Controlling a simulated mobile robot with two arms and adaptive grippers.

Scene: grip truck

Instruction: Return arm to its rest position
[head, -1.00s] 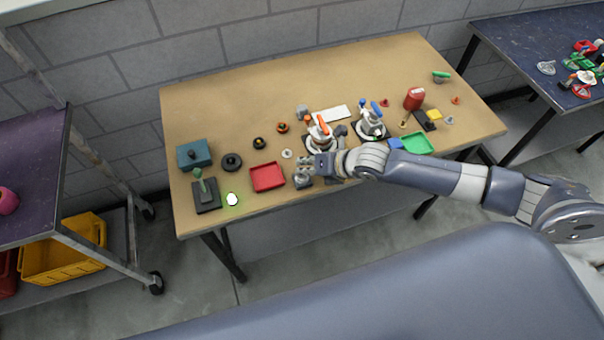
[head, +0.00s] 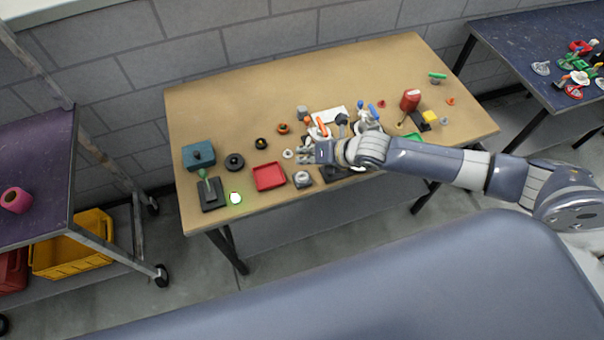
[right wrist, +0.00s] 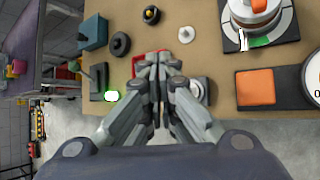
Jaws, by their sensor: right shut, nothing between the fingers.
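My right arm (head: 425,161) reaches in from the right over the front part of the wooden table (head: 225,105). My right gripper (head: 305,154) is above the table, to the right of the red tray (head: 269,176). In the right wrist view the gripper (right wrist: 157,62) has its fingers together and empty, covering much of the red tray (right wrist: 138,66). My arm partly hides the white devices with orange and blue parts. My left gripper does not show.
A teal box (head: 199,155), a dark block with a green lever (head: 212,192) and a glowing white-green item (head: 235,198) are at the left. A red bottle (head: 410,100) stands at the right. A purple-topped cart (head: 30,175) is left, and a dark table (head: 520,60) is right.

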